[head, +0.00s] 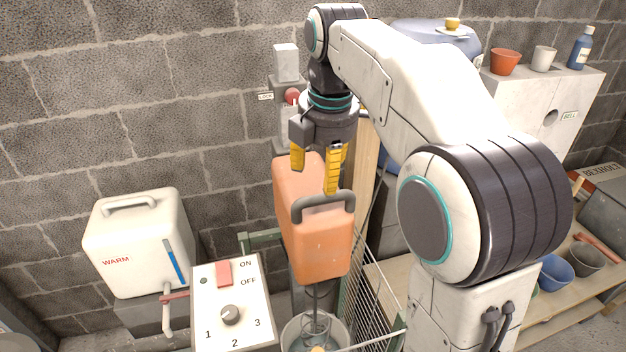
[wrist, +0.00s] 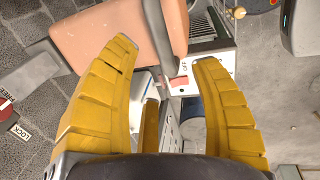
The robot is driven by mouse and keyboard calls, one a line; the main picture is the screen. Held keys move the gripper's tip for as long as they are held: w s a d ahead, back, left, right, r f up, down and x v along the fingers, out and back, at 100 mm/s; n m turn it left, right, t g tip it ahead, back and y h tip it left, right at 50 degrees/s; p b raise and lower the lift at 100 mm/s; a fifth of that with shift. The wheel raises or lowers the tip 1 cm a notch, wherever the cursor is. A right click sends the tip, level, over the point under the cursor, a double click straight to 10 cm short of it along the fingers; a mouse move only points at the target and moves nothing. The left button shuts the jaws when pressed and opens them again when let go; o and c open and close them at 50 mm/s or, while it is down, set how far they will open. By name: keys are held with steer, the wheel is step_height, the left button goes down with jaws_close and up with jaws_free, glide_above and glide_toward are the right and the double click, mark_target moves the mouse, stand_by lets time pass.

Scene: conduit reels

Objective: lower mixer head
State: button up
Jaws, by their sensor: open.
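The orange mixer head (head: 314,248) stands out from the wall column, with a grey bar handle (head: 323,204) across it. A whisk (head: 317,318) hangs below it at a steel bowl (head: 287,334); I cannot tell how deep it reaches. My gripper (head: 316,180) is open, its yellow fingers pointing down just above and behind the handle. In the wrist view the handle (wrist: 165,35) runs between and just beyond the open fingertips (wrist: 165,58), beside the orange head (wrist: 110,32). No contact is clear. A red knob (head: 291,96) sits by a LOCK label (head: 265,97).
A control panel (head: 232,300) with a red switch and dial stands left of the bowl. A white WARM tank (head: 140,243) is farther left. A wire guard (head: 368,300) stands right of the head. A shelf with bowls (head: 555,272) is at the right.

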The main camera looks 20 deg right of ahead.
steer(key=shift+w, duration=0.15)
steer(key=shift+f+p, duration=0.7)
steer(key=shift+f, duration=0.2)
steer(key=shift+w+f, duration=0.2)
steer(key=shift+f, duration=0.65)
steer(key=shift+w+f, duration=0.2)
steer(key=shift+f, duration=0.7)
steer(key=shift+w+f, duration=0.2)
steer(key=shift+f, duration=0.65)
jaws_close()
